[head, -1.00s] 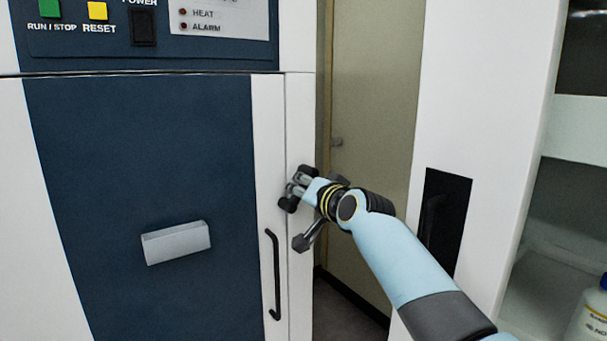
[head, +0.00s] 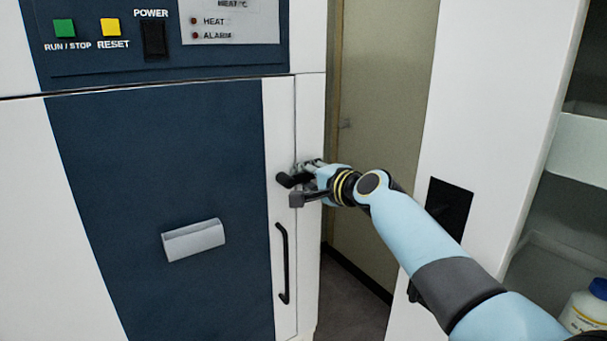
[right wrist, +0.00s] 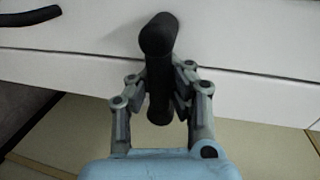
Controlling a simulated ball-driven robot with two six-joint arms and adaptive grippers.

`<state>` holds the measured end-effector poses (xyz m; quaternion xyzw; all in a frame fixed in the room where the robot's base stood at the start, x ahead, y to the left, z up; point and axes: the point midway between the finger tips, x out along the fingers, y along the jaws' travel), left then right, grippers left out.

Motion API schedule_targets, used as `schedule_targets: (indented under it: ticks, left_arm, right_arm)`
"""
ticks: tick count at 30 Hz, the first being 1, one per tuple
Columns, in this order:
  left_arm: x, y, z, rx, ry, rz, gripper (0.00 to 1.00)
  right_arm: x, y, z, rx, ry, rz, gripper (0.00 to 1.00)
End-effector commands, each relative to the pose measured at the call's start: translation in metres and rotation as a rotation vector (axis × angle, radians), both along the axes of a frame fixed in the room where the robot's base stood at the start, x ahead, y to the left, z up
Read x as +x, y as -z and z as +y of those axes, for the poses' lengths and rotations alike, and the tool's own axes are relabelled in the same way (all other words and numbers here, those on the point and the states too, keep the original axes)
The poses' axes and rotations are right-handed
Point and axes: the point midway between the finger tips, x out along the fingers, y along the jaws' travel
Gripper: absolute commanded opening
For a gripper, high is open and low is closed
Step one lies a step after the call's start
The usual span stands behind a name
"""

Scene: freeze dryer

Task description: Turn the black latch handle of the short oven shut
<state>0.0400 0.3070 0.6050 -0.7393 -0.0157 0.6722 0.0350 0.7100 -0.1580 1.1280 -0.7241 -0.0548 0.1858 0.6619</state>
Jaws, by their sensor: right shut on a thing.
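The short oven (head: 150,190) has a dark blue door in a white frame, and the door looks closed. Its black latch handle (head: 290,180) is at the door's right edge, above a black bar handle. In the right wrist view the latch handle (right wrist: 159,70) stands between the two grey fingers, with its rounded end nearest the oven face. My right gripper (head: 312,178) is shut on the latch handle, and its fingers also show in the right wrist view (right wrist: 160,95). The fingers partly hide the handle in the head view. My left gripper is not in view.
A black bar handle (head: 282,263) is just below the latch. A control panel (head: 160,40) with buttons is above the door. A white cabinet (head: 480,100) stands to the right, with a bottle (head: 588,308) on its lower shelf. A narrow gap separates cabinet and oven.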

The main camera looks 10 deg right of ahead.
Motion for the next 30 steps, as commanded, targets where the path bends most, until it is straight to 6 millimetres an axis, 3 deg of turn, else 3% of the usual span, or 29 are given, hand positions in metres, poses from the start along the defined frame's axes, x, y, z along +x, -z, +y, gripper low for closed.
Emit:
schedule_targets:
  ticks: [21, 22, 30]
  left_arm:
    - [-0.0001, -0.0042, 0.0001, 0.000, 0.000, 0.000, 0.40]
    - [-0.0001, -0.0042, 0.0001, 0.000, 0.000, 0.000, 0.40]
    - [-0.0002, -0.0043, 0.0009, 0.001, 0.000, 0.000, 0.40]
  right_arm:
    - [0.0005, -0.0027, -0.0050, 0.063, 0.008, 0.020, 0.00]
    - [0.0005, -0.0027, -0.0050, 0.063, 0.008, 0.020, 0.13]
    - [0.0007, -0.0032, -0.0045, 0.060, 0.006, 0.019, 0.44]
